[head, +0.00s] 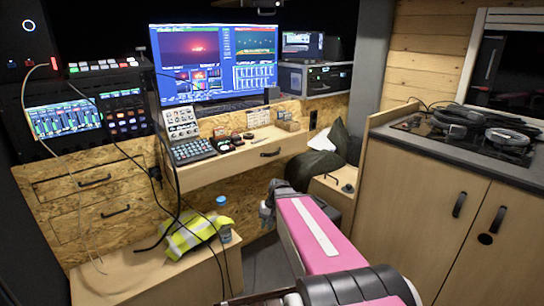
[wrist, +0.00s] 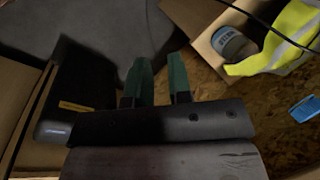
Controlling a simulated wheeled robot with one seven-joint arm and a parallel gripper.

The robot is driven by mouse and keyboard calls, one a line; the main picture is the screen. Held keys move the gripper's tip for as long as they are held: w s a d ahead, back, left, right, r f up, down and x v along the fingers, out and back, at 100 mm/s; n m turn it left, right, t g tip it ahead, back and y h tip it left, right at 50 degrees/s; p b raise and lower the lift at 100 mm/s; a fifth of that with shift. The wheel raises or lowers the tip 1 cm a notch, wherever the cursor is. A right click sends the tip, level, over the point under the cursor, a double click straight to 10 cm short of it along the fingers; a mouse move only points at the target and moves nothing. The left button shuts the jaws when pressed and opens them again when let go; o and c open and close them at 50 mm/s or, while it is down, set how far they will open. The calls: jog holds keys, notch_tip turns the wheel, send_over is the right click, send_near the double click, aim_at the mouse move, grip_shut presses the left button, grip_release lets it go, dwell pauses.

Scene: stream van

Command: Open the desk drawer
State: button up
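The desk drawer (head: 235,167) is a pale wooden front under the desktop, with a dark bar handle (head: 270,153) towards its right. It looks shut. My pink arm reaches forward on the right of the head view, and its grey wrist end is below and in front of the drawer. The fingers are hard to make out there. In the wrist view, my gripper (wrist: 159,82) shows two green fingers standing apart with nothing between them. The drawer and its handle cannot be made out in the wrist view.
Cables hang at the left. A wooden cabinet (head: 405,215) stands at right. Keyboard (head: 193,151) and monitor (head: 218,62) are on the desk.

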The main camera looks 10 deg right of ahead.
jog(key=w+d+r+m+t+y, duration=0.1)
jog(key=w+d+r+y, duration=0.25)
jog(key=w, duration=0.45)
jog(key=w+d+r+m+t+y, duration=0.1)
jog(key=w+d+r+m+y, duration=0.25)
jog(key=w, duration=0.55)
jog(key=w+d+r+t+y, duration=0.2)
jog(key=w+d+r+y, duration=0.15)
jog(key=d+r, duration=0.3)
jog(key=w+d+r+t+y, duration=0.2)
jog(key=w+d+r, duration=0.35)
jog(key=d, duration=0.25)
jog(key=x, duration=1)
jog(key=shift+s+f+n, duration=0.15)
jog(key=shift+s+n, duration=0.25)
jog(key=shift+n, duration=0.05)
jog(key=shift+a+h, duration=0.15)
jog(key=shift+h, duration=0.1)
